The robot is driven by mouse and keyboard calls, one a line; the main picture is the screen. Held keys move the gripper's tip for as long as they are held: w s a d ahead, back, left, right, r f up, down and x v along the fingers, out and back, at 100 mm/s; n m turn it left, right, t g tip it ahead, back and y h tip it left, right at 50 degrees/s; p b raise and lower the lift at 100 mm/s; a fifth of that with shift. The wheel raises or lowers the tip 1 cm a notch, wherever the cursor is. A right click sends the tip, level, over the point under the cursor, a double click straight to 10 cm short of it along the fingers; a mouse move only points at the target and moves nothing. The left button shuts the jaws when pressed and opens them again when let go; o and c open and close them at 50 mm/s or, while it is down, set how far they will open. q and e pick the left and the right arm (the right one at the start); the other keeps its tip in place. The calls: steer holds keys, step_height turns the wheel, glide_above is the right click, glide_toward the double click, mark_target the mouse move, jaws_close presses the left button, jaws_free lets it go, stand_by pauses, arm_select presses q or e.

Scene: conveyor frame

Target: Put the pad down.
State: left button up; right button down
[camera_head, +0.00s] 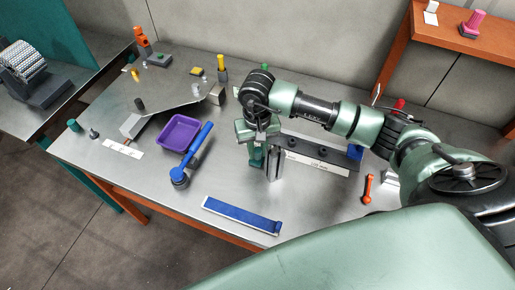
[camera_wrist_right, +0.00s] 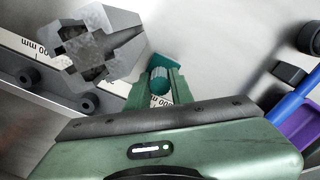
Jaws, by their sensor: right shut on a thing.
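My right gripper (camera_head: 257,158) is shut on a small teal piece, which I take to be the pad, with a ridged round part and a flat part. In the right wrist view the pad (camera_wrist_right: 158,76) sits between the green fingertips (camera_wrist_right: 160,92). In the head view the gripper points down over the middle of the table and mostly hides the pad. I cannot tell whether the pad touches the table. My left gripper is not in view.
A grey metal block (camera_head: 275,167) stands close beside the gripper; it also shows in the wrist view (camera_wrist_right: 98,45). A dark rail (camera_head: 315,152) lies to its right. A purple tray (camera_head: 180,132) and blue-handled tool (camera_head: 200,147) lie left. A blue-topped strip (camera_head: 242,215) lies at the front edge.

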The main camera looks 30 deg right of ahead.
steer(key=shift+f, duration=0.2)
steer(key=c, duration=1.2)
jaws_free()
steer(key=shift+c, duration=0.2)
steer(key=shift+r, duration=0.1)
